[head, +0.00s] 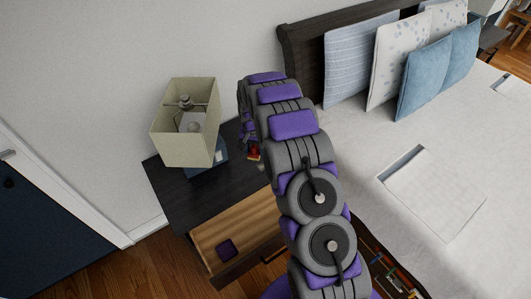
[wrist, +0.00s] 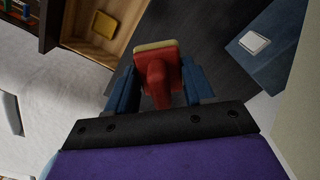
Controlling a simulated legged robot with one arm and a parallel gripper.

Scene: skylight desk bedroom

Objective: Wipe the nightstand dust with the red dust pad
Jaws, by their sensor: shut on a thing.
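The red dust pad (wrist: 157,58) has a cream edge and a red handle. My gripper (wrist: 160,80) is shut on the handle, with one blue finger on each side. A small bit of the red pad (head: 254,154) shows beside my arm in the head view, over the dark nightstand (head: 172,190). The nightstand top also shows beyond the pad in the wrist view (wrist: 212,52). I cannot tell whether the pad touches the top. I cannot make out any dust. My arm hides the right part of the nightstand in the head view.
A lamp with a cream shade (head: 187,135) and blue base (head: 210,162) stands on the nightstand, close to my gripper. The bed (head: 455,160) is at right. A dark blue door (head: 40,235) is at left.

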